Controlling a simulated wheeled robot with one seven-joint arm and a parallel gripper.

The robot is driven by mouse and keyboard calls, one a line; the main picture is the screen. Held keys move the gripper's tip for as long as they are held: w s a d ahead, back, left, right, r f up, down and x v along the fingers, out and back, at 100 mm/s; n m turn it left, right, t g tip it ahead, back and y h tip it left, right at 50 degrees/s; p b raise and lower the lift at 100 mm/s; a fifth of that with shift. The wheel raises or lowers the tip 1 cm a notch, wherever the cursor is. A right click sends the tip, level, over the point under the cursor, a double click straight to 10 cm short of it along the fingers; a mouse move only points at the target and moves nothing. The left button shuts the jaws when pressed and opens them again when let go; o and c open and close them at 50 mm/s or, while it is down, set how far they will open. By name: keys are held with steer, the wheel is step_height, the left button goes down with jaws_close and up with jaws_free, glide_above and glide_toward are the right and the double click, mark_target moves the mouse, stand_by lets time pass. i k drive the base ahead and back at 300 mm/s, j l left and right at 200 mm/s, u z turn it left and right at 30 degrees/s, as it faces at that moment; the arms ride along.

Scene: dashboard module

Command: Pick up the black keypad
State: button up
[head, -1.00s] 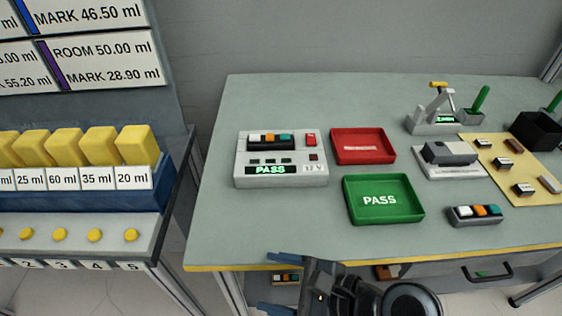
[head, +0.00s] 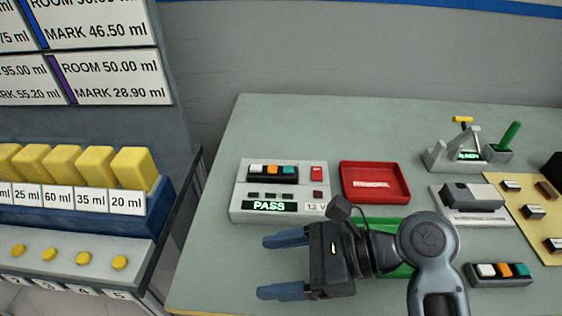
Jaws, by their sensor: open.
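A black keypad (head: 273,173) with white, orange and teal buttons sits on top of the white tester (head: 239,191), whose display reads PASS. A similar black keypad (head: 499,274) lies on the table at the lower right, with white, orange and teal buttons. My gripper (head: 264,267) is open and empty, its blue fingers pointing left. In the picture it is below the tester, apart from its keypad and left of the other keypad. My arm covers most of the green tray (head: 372,222).
A red tray (head: 372,201) stands right of the tester. A grey device (head: 475,197), a lever stand (head: 455,152) and a tan board (head: 515,211) with small parts are further right. The table (head: 215,250) is clear left of my gripper. A rack with yellow blocks (head: 85,172) stands at the left.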

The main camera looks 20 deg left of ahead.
mark_target(279, 178)
steer(key=i, duration=0.9)
